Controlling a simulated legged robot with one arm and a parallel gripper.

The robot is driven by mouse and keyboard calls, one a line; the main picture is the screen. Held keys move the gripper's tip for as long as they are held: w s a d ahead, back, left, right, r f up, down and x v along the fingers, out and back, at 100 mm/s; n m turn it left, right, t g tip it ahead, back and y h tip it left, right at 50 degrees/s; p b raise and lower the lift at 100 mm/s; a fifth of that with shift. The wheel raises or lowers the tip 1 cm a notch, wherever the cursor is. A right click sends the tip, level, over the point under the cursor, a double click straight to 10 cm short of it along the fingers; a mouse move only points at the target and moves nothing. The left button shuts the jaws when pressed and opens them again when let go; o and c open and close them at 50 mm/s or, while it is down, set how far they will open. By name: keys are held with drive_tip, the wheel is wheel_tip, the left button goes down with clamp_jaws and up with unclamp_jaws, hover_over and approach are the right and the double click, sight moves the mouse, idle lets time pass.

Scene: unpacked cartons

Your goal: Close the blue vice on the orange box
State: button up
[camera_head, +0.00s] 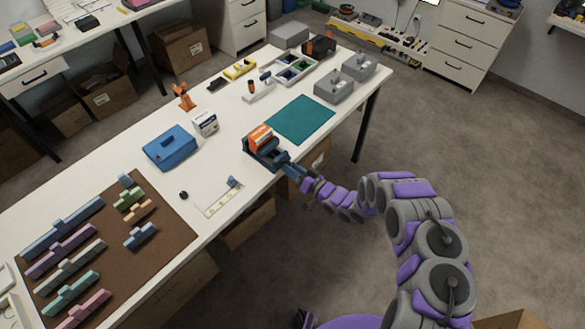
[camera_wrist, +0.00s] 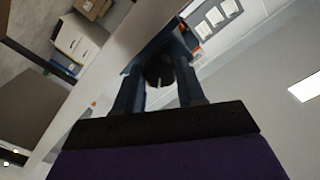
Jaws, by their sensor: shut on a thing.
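The blue vice (camera_head: 271,161) stands near the front edge of the white table, seen in the head view. The orange box (camera_head: 260,138) sits upright between its jaws; whether both jaws touch the box cannot be told. My gripper (camera_head: 296,172) reaches the vice's front end from the table's front side. In the wrist view, my gripper (camera_wrist: 160,82) has its two fingers on either side of a dark round part of the vice (camera_wrist: 159,72), its handle end, and is shut on it. The orange box is not clearly visible in the wrist view.
A teal mat (camera_head: 301,119) lies right of the vice. A blue case (camera_head: 170,148) and a small white box (camera_head: 205,123) stand to the left. An L-shaped ruler (camera_head: 222,200) lies near the front edge. A brown mat (camera_head: 150,208) holds several coloured blocks.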

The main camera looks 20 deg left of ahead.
drive_tip(key=m, duration=0.5)
drive_tip(key=shift+w+d+p, duration=0.1)
drive_tip(key=shift+w+p, duration=0.1)
drive_tip(key=shift+p, duration=0.15)
drive_tip(key=shift+m, duration=0.4)
drive_tip(key=o, duration=0.8)
drive_tip(key=shift+w+f, duration=0.1)
drive_tip(key=shift+w, duration=0.05)
drive_tip(key=shift+o, duration=1.3)
drive_tip(key=shift+s, duration=0.2)
drive_tip(key=v, duration=1.7)
drive_tip(key=shift+p, duration=0.45)
drive_tip(key=shift+d, duration=0.1)
